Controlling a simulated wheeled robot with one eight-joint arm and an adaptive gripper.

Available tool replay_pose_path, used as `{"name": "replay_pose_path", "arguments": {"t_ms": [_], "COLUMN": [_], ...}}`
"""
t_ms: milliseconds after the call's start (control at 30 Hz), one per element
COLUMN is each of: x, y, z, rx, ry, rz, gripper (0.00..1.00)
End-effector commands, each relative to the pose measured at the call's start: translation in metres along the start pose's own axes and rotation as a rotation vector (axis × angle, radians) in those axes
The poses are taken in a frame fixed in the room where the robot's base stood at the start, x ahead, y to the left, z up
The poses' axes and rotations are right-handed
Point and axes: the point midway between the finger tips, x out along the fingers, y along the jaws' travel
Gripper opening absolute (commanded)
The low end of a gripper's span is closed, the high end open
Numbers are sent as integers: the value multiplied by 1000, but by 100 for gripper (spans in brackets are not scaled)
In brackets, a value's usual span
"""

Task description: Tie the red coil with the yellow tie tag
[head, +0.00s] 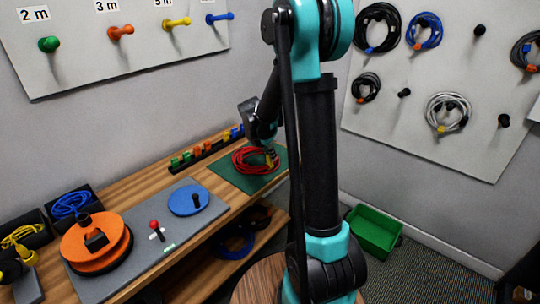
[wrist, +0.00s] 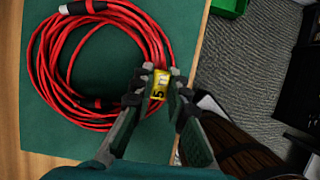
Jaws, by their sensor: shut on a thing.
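The red coil (wrist: 48,75) lies on a green mat (wrist: 62,143) on the wooden bench. In the head view the coil (head: 241,160) is at the bench's far end, partly hidden by my arm. The yellow tie tag (wrist: 160,84), marked with a 5, sits at the coil's right side. My gripper (wrist: 159,92) is shut on the yellow tie tag, with a fingertip on each side of it, at the coil's strands. I cannot tell whether the tag is fully closed around the strands.
A rack (head: 206,147) holds several coloured tags behind the mat. A grey board (head: 143,249) with an orange reel (head: 97,247) and a blue disc (head: 187,199) lies nearer. A green bin (head: 373,232) stands on the floor. Pegboards with cables hang on the walls.

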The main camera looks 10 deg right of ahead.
Motion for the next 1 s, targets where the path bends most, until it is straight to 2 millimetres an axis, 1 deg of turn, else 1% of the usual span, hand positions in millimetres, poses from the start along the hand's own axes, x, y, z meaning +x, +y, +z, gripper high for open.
{"name": "replay_pose_path", "arguments": {"t_ms": [133,167,300,367,633,733,867,1000], "x": [0,0,0,0,0,-5,-20,-47], "y": [0,0,0,0,0,0,0,0], "z": [0,0,0,0,0,0,-1,0], "rx": [0,0,0,0,0,0,-2,-2], "ry": [0,0,0,0,0,0,0,1], "rz": [0,0,0,0,0,0,0,0], "gripper": [3,16,33,39,39,39,39,39]}}
